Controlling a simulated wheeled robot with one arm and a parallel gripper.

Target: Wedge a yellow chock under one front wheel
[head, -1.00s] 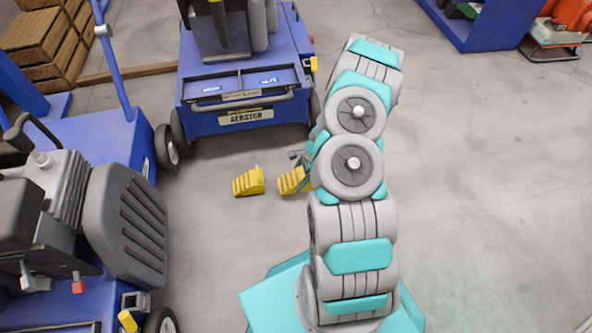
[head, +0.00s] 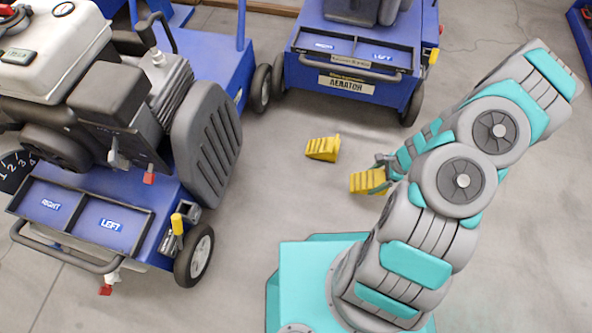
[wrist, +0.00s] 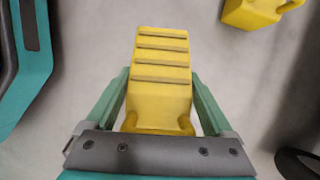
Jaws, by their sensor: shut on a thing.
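A yellow ridged chock (head: 368,181) is held in my gripper (head: 386,172) low over the floor in the head view. In the wrist view the same chock (wrist: 160,80) sits between the two teal fingers of my gripper (wrist: 160,95), which press on its sides. A second yellow chock (head: 323,148) lies on the floor up and left of it; part of it shows at the top right of the wrist view (wrist: 255,10). The near aerator's wheel (head: 195,256) is at lower left. The aerator behind has wheels at its left (head: 279,77) and right (head: 412,104).
The near blue aerator (head: 110,220) fills the left side, with RIGHT and LEFT labelled trays. The aerator behind (head: 350,80) carries an AERATOR plate. Bare concrete floor (head: 260,190) lies between the near machine and the chocks. Another blue thing is at the top right edge.

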